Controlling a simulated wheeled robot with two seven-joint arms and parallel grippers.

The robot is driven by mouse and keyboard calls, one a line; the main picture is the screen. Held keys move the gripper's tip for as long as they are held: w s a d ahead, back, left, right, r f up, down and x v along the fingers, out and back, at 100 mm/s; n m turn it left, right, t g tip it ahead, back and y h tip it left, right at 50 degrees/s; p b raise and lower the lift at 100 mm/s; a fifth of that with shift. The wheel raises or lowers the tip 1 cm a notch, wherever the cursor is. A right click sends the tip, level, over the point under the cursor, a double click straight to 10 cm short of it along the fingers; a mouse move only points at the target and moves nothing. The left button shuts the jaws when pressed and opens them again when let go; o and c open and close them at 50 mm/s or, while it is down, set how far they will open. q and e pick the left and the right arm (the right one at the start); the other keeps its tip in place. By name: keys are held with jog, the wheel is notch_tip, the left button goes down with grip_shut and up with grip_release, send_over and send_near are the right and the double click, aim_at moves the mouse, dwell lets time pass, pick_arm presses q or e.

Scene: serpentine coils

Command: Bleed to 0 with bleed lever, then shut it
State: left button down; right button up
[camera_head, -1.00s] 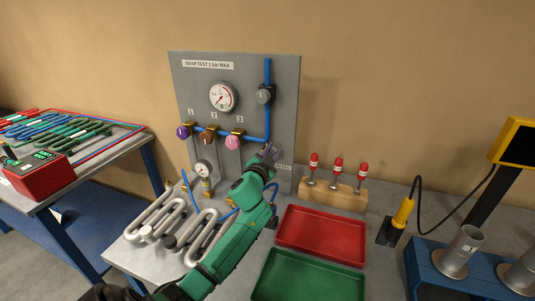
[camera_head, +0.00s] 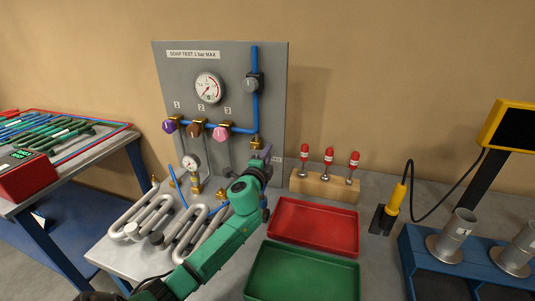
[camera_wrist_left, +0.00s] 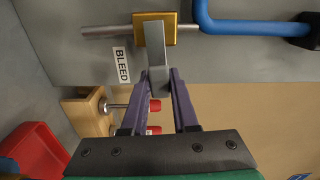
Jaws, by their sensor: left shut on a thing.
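The bleed lever (camera_wrist_left: 155,42) is a flat grey handle on a brass valve block (camera_wrist_left: 165,22) beside the BLEED label (camera_wrist_left: 122,64). In the left wrist view the lever stands square to the grey pipe stub (camera_wrist_left: 105,32). My left gripper (camera_wrist_left: 158,74) has its purple fingers shut on the lever's free end. In the head view my left gripper (camera_head: 264,156) is just below the brass bleed valve (camera_head: 256,143) and hides the lever. The panel's pressure gauge (camera_head: 208,88) is white with a red band; its reading is too small to tell. My right gripper is not in view.
Three coloured knobs, purple (camera_head: 169,126), brown (camera_head: 194,129) and pink (camera_head: 221,133), sit left of the valve. A smaller gauge (camera_head: 190,162) and metal coils (camera_head: 142,218) stand below. Red-topped pins in a wooden block (camera_head: 325,188) and a red tray (camera_head: 315,227) lie right.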

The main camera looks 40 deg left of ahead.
pick_arm(q)
jog(key=shift+f+m, duration=0.35)
jog(key=shift+m, duration=0.15)
jog(key=c, duration=0.7)
grip_release()
jog(key=b+v, duration=0.2)
jog(key=v, duration=1.2)
jog(key=shift+s+r, duration=0.1)
jog(key=shift+s, duration=0.2)
